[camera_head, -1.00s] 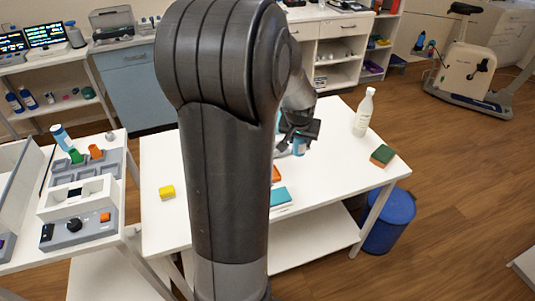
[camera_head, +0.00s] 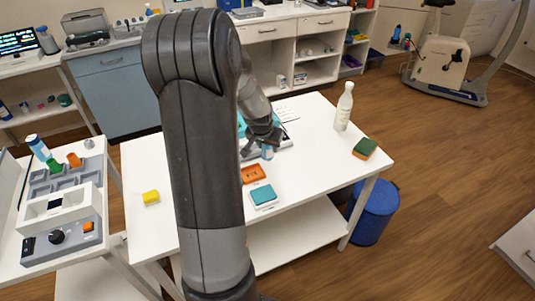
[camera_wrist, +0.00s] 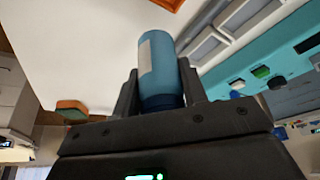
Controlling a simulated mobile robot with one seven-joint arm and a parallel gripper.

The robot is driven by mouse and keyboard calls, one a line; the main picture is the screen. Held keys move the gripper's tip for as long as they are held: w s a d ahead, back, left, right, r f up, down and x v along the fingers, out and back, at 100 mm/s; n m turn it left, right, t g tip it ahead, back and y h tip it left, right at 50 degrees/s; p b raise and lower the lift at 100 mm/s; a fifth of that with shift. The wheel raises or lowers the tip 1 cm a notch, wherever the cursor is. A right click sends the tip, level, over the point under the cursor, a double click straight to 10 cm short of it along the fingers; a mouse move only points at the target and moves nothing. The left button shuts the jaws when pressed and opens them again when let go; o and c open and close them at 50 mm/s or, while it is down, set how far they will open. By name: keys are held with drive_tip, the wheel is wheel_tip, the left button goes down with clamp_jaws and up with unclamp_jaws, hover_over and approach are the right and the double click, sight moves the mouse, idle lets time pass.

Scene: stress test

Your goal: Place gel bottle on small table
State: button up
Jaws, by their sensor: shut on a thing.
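My gripper (camera_head: 264,143) is shut on a blue gel bottle (camera_head: 267,152), above or at the middle of the white small table (camera_head: 315,150). In the wrist view the bottle (camera_wrist: 160,70) stands between the two dark fingers, with a pale label and its darker cap end towards the palm. The white tabletop (camera_wrist: 85,45) also shows there. I cannot tell whether the bottle touches the table. My arm hides part of the table's left half.
The table also bears an orange tray (camera_head: 253,173), a teal box (camera_head: 263,195), a yellow block (camera_head: 151,197), a white bottle (camera_head: 343,107) and a green-brown sponge (camera_head: 365,149). A blue bin (camera_head: 374,212) stands by its right legs. Bare tabletop lies at front right.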

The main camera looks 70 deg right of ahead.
sight(268, 154)
drive_tip(key=shift+f, duration=2)
drive_tip(key=shift+f, duration=0.15)
drive_tip(key=o, duration=1)
drive_tip(key=shift+o, duration=0.2)
drive_tip(key=v, duration=1.2)
